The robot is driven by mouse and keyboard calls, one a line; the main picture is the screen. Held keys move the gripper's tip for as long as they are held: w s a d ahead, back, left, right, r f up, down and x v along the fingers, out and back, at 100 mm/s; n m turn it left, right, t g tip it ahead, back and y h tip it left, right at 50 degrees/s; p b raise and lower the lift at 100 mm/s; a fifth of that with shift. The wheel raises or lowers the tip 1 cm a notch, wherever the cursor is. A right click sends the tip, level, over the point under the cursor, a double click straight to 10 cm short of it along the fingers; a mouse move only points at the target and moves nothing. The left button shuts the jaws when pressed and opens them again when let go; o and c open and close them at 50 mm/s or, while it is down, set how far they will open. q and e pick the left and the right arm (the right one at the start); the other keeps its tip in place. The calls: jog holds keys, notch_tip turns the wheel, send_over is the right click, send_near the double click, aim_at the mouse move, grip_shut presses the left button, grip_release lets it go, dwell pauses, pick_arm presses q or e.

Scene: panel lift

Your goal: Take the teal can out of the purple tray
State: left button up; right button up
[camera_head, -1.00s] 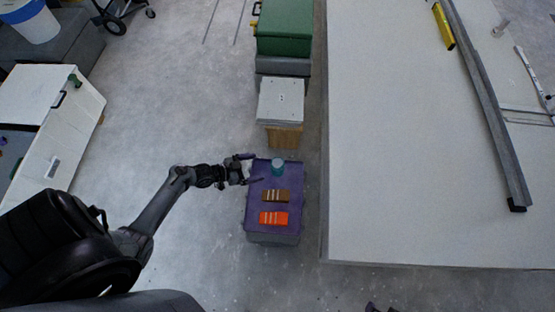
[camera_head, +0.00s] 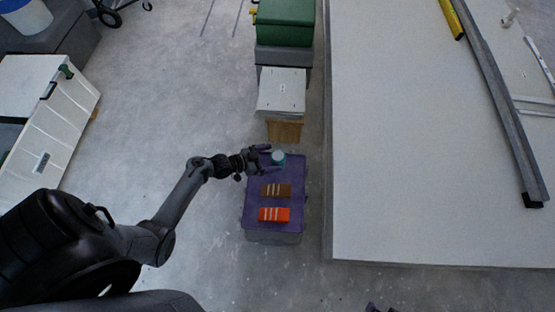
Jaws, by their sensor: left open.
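The teal can (camera_head: 278,158) stands upright at the far end of the purple tray (camera_head: 297,195). The tray lies on top of a grey box. My left gripper (camera_head: 270,159) is open at the tray's far left, with its fingers pointing right. The can is at the fingertips and looks to be between them; I cannot tell whether they touch it.
A brown striped block (camera_head: 276,190) and an orange striped block (camera_head: 274,214) lie in the tray nearer to me. A white-topped box (camera_head: 282,90) and a green case (camera_head: 285,22) stand beyond it. A large pale panel (camera_head: 430,150) is at the right.

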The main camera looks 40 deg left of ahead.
aim_at(278, 157)
pick_arm(q)
jog(key=b+x, duration=0.1)
jog(key=x, duration=0.2)
jog(key=shift+w+d+b, duration=0.25)
jog(key=shift+w+b, duration=0.05)
jog(key=shift+b, duration=0.05)
jog(key=shift+s+a, duration=0.1)
jog(key=c, duration=1.2)
